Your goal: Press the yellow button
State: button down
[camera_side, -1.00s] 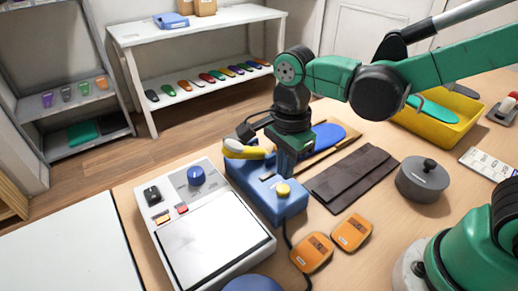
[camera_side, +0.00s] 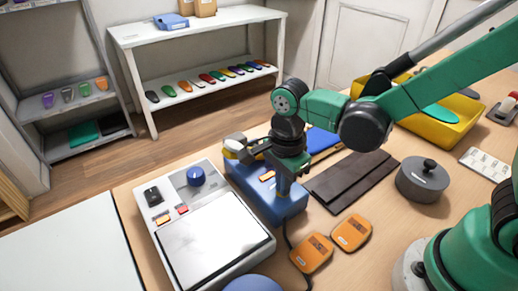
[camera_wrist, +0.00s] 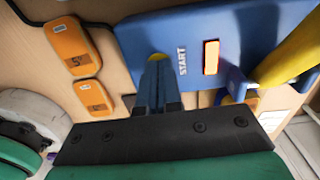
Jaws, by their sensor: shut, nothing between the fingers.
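The blue box (camera_side: 293,208) stands on the table beside the white machine. In the wrist view, the blue box (camera_wrist: 135,32) carries a START label (camera_wrist: 181,61) and an orange rectangle (camera_wrist: 211,57). My gripper (camera_side: 283,188) is shut and empty, pointing down over the box's front end. In the wrist view, the tips of my gripper (camera_wrist: 158,58) lie beside the START label. The yellow button is hidden behind the fingers in both views, so I cannot tell whether they touch it or whether it is pressed.
The white machine (camera_side: 215,240) stands to the left. Two orange pads (camera_side: 352,233) lie in front, a dark folded piece (camera_side: 350,180) to the right, and a grey weight (camera_side: 423,178) beyond it.

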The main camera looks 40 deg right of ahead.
jog(key=shift+f, duration=0.25)
notch_tip(320, 180, up, 8)
jog(key=shift+r, duration=0.25)
dwell(0.5)
jog(key=shift+d, duration=0.1)
dwell(0.4)
jog(key=s+d+r+n+t, duration=0.1)
jog(key=d+n+t, duration=0.6)
jog(key=n, duration=1.1)
jog(key=shift+s+d, duration=0.3)
jog(key=shift+d, duration=0.6)
dwell(3.4)
